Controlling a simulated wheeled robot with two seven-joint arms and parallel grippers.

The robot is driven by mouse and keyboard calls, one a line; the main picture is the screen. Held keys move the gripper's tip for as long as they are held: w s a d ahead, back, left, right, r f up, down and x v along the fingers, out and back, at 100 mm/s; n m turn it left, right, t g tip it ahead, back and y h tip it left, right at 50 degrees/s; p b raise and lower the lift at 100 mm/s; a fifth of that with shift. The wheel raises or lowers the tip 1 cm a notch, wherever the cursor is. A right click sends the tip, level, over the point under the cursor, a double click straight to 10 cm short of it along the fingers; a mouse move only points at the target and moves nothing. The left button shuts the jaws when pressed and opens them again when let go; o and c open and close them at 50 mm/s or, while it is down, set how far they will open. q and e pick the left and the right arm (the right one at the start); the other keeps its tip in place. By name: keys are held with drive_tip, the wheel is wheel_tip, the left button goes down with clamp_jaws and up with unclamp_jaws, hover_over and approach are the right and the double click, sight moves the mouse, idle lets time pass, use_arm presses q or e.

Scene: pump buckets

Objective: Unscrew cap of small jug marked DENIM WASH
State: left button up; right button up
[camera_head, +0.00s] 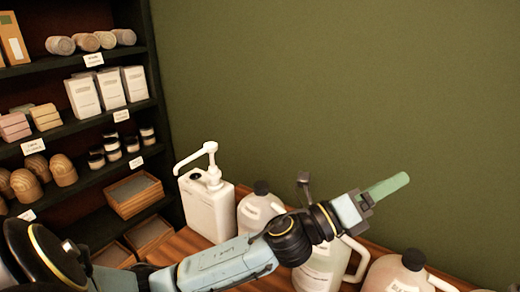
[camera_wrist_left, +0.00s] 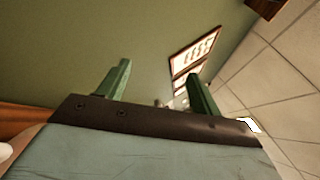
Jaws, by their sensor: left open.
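My left gripper (camera_head: 385,188) is raised above the jugs, pointing right toward the green wall, open and empty. In the left wrist view its two green fingers (camera_wrist_left: 162,82) stand apart with nothing between them. A jug with a dark cap (camera_head: 413,259) stands at the lower right; its label (camera_head: 402,288) is cut off and cannot be read in full. Another jug with a dark cap (camera_head: 261,187) stands left of my arm, partly hidden by it. I cannot tell which jug is marked DENIM WASH. My right gripper is not in view.
A white pump jug (camera_head: 208,208) stands on the wooden counter (camera_head: 184,240). A large handled jug (camera_head: 322,268) is behind my left arm, with a grey pump head (camera_head: 303,183) above. A dark shelf (camera_head: 70,128) with goods is at left. Space before the green wall (camera_head: 330,80) is clear.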

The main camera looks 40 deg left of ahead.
use_arm(q)
drive_tip(key=d+r+m+g+h, duration=0.1)
drive_tip(key=d+m+g+h, duration=0.2)
drive_tip(key=m, duration=0.5)
drive_tip(key=d+r+m+g+h, duration=0.1)
drive_tip(key=d+m+g+h, duration=0.1)
drive_tip(key=m+g+h, duration=0.45)
drive_tip(key=m+g+y, duration=0.8)
drive_tip(key=m+y, duration=1.2)
drive_tip(key=y, duration=0.2)
approach(262, 185)
drive_tip(key=shift+n, duration=0.25)
drive_tip(key=f, duration=0.5)
drive_tip(key=w+f, duration=0.1)
drive_tip(key=f, duration=0.2)
drive_tip(key=shift+a+f+p, duration=0.2)
drive_tip(key=shift+a+p, duration=0.1)
drive_tip(key=shift+p, duration=0.05)
drive_tip(key=c, duration=1.1)
